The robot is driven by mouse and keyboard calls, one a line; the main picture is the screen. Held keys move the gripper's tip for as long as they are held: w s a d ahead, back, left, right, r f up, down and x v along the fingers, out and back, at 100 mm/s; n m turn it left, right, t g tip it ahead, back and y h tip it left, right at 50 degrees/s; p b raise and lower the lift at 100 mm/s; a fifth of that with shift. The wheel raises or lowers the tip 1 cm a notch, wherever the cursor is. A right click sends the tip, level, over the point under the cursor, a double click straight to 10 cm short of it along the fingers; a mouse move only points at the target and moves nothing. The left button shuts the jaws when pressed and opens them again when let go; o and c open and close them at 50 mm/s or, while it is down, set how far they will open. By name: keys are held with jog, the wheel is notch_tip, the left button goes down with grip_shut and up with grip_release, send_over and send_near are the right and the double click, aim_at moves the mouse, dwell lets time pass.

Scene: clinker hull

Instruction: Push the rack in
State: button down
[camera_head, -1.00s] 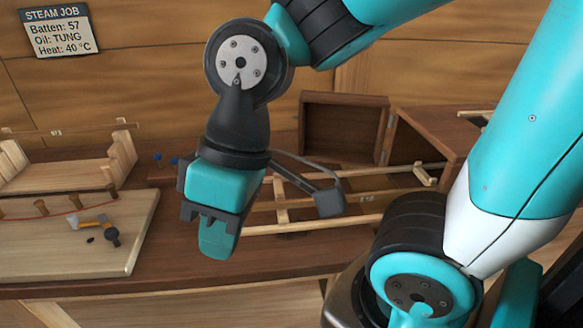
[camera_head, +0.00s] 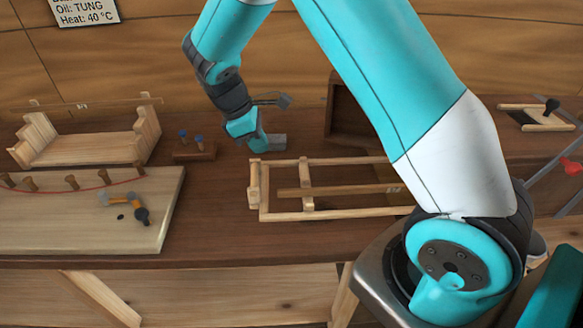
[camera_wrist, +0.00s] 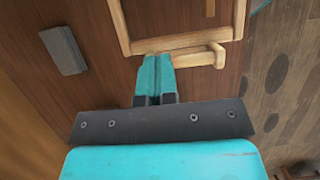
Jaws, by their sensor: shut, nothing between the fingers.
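The rack (camera_head: 280,215) is a pale wooden frame lying on the bench, long side left to right. A darker batten (camera_head: 340,191) lies on it. Its right end is hidden behind my arm. At its left end is a short handle bar (camera_head: 253,186), which also shows in the wrist view (camera_wrist: 195,58). The dark wooden box (camera_head: 345,125) with an open door stands behind, partly covered by my arm. My gripper (camera_head: 262,146) is shut and empty, pointing down just beyond the rack's left end. In the wrist view its fingertips (camera_wrist: 157,62) appear beside the handle; contact cannot be told.
A grey block (camera_wrist: 63,50) lies on the bench near my gripper. A small block with blue-topped pegs (camera_head: 194,150) and a stepped wooden stand (camera_head: 90,145) are to the left. A pale board (camera_head: 90,225) with pegs and a hammer (camera_head: 130,207) lies at the front left.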

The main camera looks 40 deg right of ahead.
jog(key=s+d+f+p, duration=0.4)
jog(key=d+f, duration=0.2)
jog(key=f, duration=0.3)
jog(key=shift+d, duration=0.2)
jog(key=shift+s+f, duration=0.1)
jog(key=shift+s, duration=0.05)
